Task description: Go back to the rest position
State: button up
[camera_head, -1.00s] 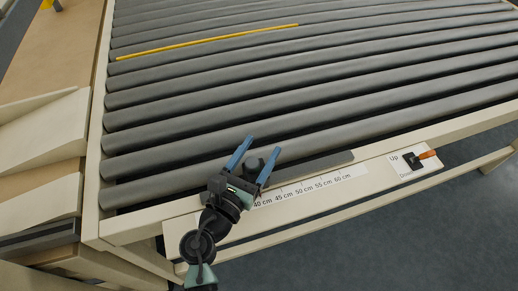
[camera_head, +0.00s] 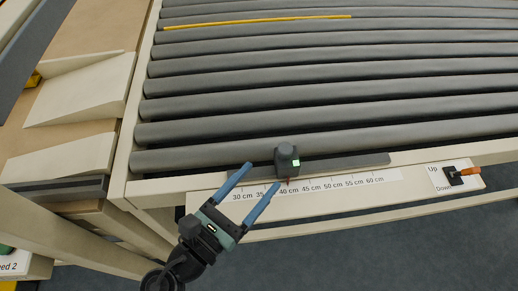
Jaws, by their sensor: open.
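My gripper (camera_head: 252,187) has two blue fingers, spread apart with nothing between them. It is over the near cream rail of the roller table, at the left end of the ruler scale. The fingertips point up and right, just short of and left of a dark grey slider knob (camera_head: 286,158). The knob has a small green light and a red pointer near the 40 cm mark. The fingers look apart from the knob.
Grey rollers (camera_head: 330,112) fill the table, with a yellow strip (camera_head: 255,21) across the far ones. The ruler scale (camera_head: 330,187) runs along the near rail. An Up/Down lever (camera_head: 468,173) with an orange handle sits at right. Cream wedges (camera_head: 85,90) stand at left. Dark floor is free in front.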

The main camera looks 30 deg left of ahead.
dwell(0.3)
jog(key=w+d+r+m+h+p, duration=0.1)
jog(key=w+d+r+m, duration=0.1)
jog(key=w+r+m, duration=0.4)
jog(key=w+d+r+m, duration=0.3)
jog(key=w+r+m, duration=0.2)
jog(key=r+m, duration=0.3)
jog(key=w+d+r+m+t+p, duration=0.1)
jog(key=d+r+m+t, duration=0.1)
jog(key=r+m, duration=0.5)
jog(key=w+d+r+m+t, duration=0.1)
jog(key=w+d+r+m, duration=0.2)
jog(key=r, duration=0.8)
jog(key=s+d+r+m+t+y, duration=0.2)
jog(key=s+r+m, duration=0.3)
jog(key=r, duration=0.6)
jog(key=s+d+r+m+t+y, duration=0.1)
jog(key=s+r+m+t, duration=0.3)
jog(key=r, duration=0.7)
jog(key=shift+s+d+m+t+y+p, duration=0.4)
jog(key=shift+s+m, duration=0.2)
jog(key=shift+s, duration=0.45)
jog(key=shift+a, duration=0.1)
